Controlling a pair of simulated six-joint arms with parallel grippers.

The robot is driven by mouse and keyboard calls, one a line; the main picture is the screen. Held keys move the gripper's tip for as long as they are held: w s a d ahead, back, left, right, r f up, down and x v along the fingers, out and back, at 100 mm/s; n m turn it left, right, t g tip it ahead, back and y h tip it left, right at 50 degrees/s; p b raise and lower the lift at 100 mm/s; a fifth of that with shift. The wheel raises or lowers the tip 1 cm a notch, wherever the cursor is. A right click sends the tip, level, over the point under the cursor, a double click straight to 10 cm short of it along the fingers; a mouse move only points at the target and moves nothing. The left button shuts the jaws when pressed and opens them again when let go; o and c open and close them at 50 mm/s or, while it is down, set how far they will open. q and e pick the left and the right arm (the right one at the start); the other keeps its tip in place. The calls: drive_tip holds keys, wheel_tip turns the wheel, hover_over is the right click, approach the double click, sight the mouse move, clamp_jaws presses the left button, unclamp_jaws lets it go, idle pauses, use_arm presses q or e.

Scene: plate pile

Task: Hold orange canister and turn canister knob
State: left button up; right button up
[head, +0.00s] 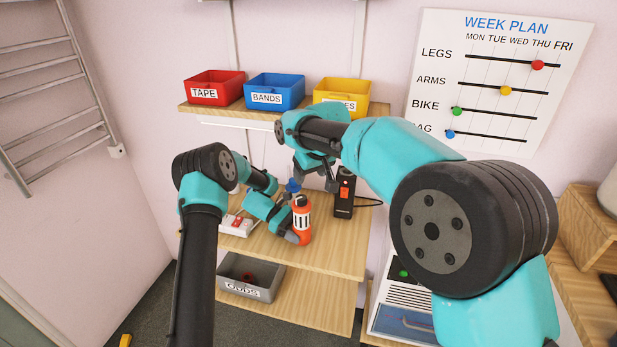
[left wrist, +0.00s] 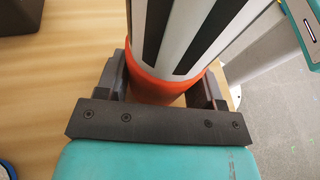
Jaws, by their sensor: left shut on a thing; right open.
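The orange canister (head: 302,224) stands upright over the middle shelf, with a black-and-white striped label and a dark top. My left gripper (head: 298,237) is shut around its lower part. The left wrist view shows the canister (left wrist: 160,85) between the two dark jaws, its orange base below the label. A small blue knob-like part (head: 292,187) shows at the canister's top left; I cannot tell whether it is attached. My right gripper (head: 325,177) is open and empty, above and slightly right of the canister, apart from it.
A black device with a red light (head: 344,194) and a cable stands close right of the canister. A white-and-red box (head: 236,226) lies left of it. Red (head: 214,88), blue (head: 274,92) and yellow (head: 343,92) bins line the shelf above. A grey bin (head: 250,278) sits below.

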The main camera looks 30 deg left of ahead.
use_arm(q)
drive_tip(key=o, duration=0.9)
drive_tip(key=shift+a, duration=0.1)
drive_tip(key=v, duration=1.2)
drive_tip(key=shift+r, duration=0.1)
